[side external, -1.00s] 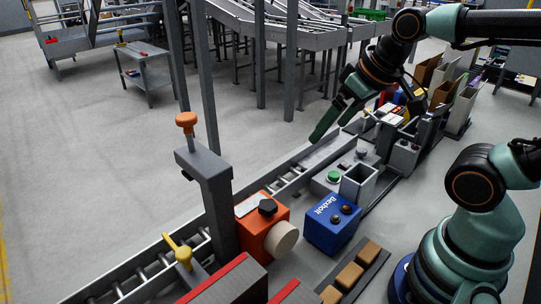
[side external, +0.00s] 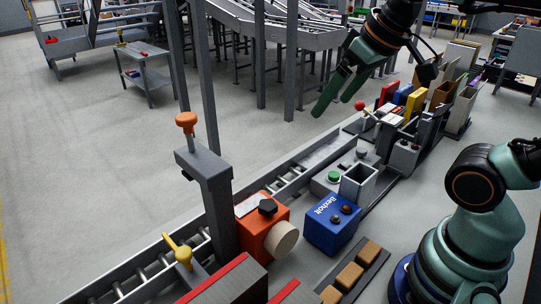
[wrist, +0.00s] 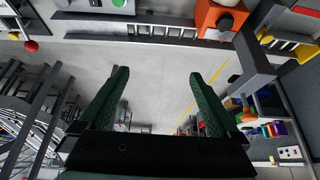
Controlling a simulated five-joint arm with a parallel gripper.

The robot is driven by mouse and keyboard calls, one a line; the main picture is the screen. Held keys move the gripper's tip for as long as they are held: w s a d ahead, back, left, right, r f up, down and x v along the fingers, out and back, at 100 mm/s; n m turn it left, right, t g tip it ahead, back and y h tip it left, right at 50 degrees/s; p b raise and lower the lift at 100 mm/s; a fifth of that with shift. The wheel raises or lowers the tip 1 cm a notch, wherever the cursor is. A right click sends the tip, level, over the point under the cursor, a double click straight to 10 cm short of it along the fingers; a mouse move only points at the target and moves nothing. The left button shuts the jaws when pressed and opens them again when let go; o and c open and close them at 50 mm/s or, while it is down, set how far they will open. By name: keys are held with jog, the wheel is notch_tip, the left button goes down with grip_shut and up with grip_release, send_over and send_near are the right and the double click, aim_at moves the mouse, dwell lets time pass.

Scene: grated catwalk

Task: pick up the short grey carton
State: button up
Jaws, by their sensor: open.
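My gripper (side external: 333,104) is in the upper middle of the side view, open and empty, its two green fingers pointing down to the left above the conveyor rail. In the wrist view its fingers (wrist: 158,75) stand apart with only floor between them. A short, open-topped grey box (side external: 358,185) stands beside the blue box, below and to the right of my gripper and apart from it. Taller grey cartons (side external: 465,106) stand among brown ones at the right. I cannot tell for sure which grey one is the short carton. None shows clearly in the wrist view.
An orange machine (side external: 264,226) and a blue box (side external: 332,224) stand in front. A grey post (side external: 208,195) with an orange knob rises at left. A panel with a green button (side external: 334,176) lies along the rail. A red-knobbed lever (side external: 360,106) is near my gripper.

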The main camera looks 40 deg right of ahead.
jog(key=w+a+r+n+g+y, duration=0.1)
jog(key=w+a+n+g, duration=0.15)
jog(key=a+n, duration=1)
jog(key=n+g+h, duration=0.1)
jog(key=n+g, duration=0.2)
jog(key=n, duration=0.2)
send_over(214, 296)
jog(key=f, duration=0.1)
jog(key=shift+n, duration=0.25)
notch_tip(214, 296, down, 17)
jog(key=shift+f, duration=0.1)
jog(key=shift+d+f, duration=0.1)
jog(key=shift+f, duration=2.75)
jog(key=c, duration=1.5)
jog(key=shift+o, duration=0.2)
jog(key=shift+r, duration=0.15)
